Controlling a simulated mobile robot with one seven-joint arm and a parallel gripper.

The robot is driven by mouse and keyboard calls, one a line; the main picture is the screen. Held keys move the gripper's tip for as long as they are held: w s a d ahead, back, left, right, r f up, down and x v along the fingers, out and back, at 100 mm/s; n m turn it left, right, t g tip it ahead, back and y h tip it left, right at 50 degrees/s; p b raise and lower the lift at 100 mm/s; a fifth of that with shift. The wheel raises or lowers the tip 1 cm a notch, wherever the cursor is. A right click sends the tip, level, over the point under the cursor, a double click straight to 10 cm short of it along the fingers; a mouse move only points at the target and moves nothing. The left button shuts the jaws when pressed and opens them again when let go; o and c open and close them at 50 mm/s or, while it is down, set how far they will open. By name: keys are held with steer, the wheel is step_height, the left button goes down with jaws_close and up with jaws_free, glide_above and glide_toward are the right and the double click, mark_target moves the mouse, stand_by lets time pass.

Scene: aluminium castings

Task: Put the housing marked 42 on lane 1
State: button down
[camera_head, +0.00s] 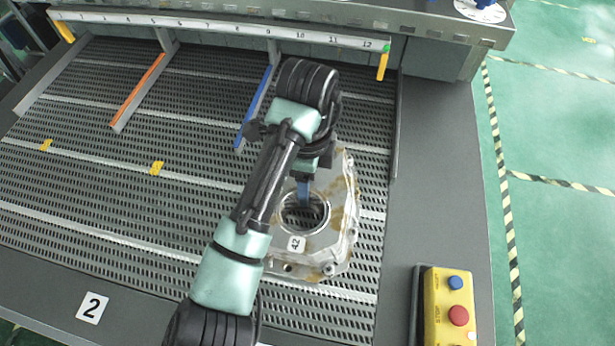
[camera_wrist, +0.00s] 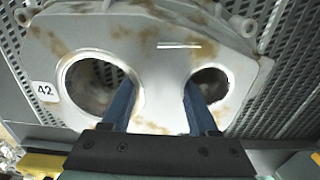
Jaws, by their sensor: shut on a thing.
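The housing (camera_head: 335,228) is a grey-silver casting with brown stains, two round bores and a white label reading 42. In the head view it is at the right part of the slatted bed, partly hidden by my arm. My gripper (camera_head: 304,190) is shut on it from above. In the wrist view the housing (camera_wrist: 160,50) fills the upper middle, and the two blue fingers of my gripper (camera_wrist: 160,95) reach into the two bores, with the web between them. I cannot tell whether the housing touches the bed.
A numbered strip (camera_head: 220,27) runs along the back. An orange divider (camera_head: 138,92) and a blue divider (camera_head: 254,108) stand on the bed (camera_head: 90,215); its left part is clear.

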steer(key=shift+c, duration=0.8)
jaws_free()
steer(key=shift+f, duration=0.1)
